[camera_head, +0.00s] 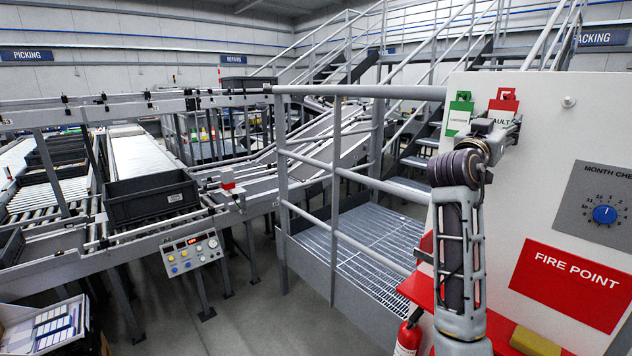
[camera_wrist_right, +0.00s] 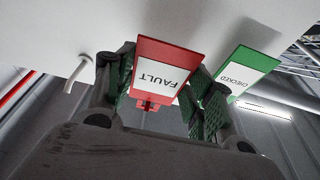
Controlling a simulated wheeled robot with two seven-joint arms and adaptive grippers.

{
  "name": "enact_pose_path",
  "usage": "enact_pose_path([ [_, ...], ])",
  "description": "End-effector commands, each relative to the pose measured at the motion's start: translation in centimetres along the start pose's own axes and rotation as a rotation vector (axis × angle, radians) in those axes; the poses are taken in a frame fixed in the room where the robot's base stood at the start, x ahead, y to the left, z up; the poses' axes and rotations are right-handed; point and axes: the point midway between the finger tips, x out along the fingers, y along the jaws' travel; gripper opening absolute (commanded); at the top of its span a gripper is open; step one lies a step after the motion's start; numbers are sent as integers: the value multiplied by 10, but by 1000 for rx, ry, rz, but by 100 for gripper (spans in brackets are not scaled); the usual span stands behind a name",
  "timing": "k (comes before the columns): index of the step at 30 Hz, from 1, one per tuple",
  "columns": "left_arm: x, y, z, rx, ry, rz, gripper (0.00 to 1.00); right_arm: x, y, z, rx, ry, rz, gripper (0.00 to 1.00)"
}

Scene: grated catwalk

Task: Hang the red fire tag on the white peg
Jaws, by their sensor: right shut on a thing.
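The red tag (camera_head: 503,104) reads "FAULT" and stands against the white panel, its lower part partly hidden by my right gripper (camera_head: 505,131). In the right wrist view, the red tag (camera_wrist_right: 163,68) appears upside down between the two green-padded fingers of my right gripper (camera_wrist_right: 162,84), which is shut on it. Whether it still touches a support behind is hidden. The bare white peg (camera_head: 569,102) sticks out of the panel to the right of the red tag; it also shows at the left in the wrist view (camera_wrist_right: 76,75). My left gripper is not in view.
A green "CHECKED" tag (camera_head: 459,114) hangs just left of the red tag. Below the peg are a grey dial plate (camera_head: 597,204) with a blue knob and a red "FIRE POINT" sign (camera_head: 571,284). The panel (camera_head: 540,150) around the peg is clear. A railing (camera_head: 360,91) stands left.

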Motion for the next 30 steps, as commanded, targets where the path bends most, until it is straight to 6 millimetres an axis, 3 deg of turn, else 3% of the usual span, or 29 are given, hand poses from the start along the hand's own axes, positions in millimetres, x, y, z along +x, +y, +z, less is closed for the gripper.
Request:
enact_pose_path([
  [30, 7, 0, 0, 0, 0, 0, 47, -18, 0, -6, 1, 2, 0, 35],
])
